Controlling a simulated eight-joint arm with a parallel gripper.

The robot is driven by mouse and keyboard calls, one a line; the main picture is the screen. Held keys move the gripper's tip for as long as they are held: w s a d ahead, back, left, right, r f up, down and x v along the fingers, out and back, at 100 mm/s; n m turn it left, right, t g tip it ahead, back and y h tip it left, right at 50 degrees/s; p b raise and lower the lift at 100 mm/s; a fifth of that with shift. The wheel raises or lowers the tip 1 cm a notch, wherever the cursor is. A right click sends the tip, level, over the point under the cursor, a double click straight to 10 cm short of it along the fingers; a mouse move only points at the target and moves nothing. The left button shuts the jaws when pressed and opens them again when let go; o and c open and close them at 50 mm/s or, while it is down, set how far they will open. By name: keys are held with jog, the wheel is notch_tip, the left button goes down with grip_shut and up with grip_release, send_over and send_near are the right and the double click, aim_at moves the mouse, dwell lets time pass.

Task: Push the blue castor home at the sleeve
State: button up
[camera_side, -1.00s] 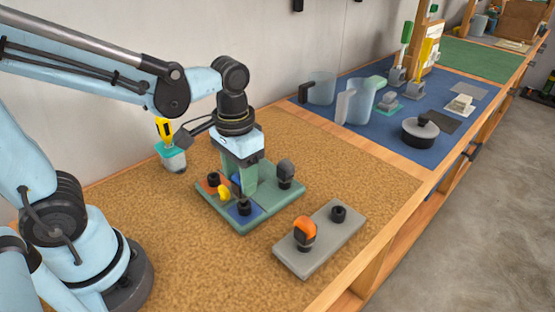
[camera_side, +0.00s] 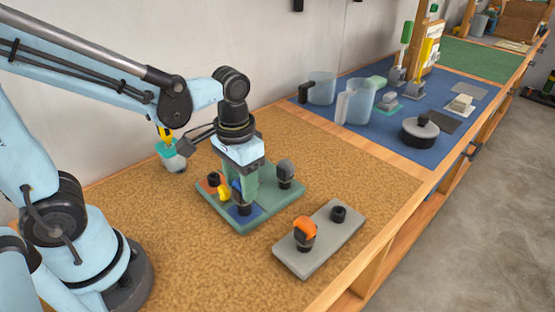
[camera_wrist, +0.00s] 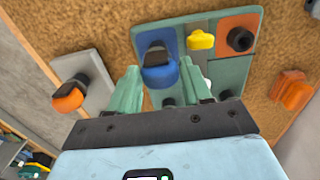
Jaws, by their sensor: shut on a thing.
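The blue castor (camera_wrist: 160,76) is held between the green fingers of my gripper (camera_wrist: 162,84) in the wrist view. In the side view my gripper (camera_side: 239,182) is over the near part of the green board, and only a sliver of the blue castor (camera_side: 237,186) shows. The black sleeve (camera_side: 245,209) stands on the board's blue patch (camera_side: 258,216), directly below the castor. The castor's lower end is at the sleeve's top; how far in it sits is hidden.
The green board (camera_side: 285,199) also carries a yellow piece (camera_side: 224,192), an orange patch with a black sleeve (camera_side: 213,179) and a grey castor (camera_side: 285,170). A grey plate (camera_side: 318,250) with an orange castor (camera_side: 304,229) lies to the right.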

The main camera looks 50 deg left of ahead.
jog(key=shift+f, duration=0.6)
grip_shut()
jog(key=o, duration=1.4)
grip_release()
jog(key=shift+c, duration=0.2)
jog(key=shift+r, duration=0.1)
jog(key=shift+r, duration=3.9)
jog(key=shift+r, duration=0.15)
notch_tip(320, 180, up, 12)
jog(key=f, duration=0.1)
jog(key=a+f+t, duration=0.3)
jog(key=f+t, duration=0.4)
jog(key=f, duration=0.5)
jog(key=shift+w+a, duration=0.3)
jog(key=shift+w, duration=0.05)
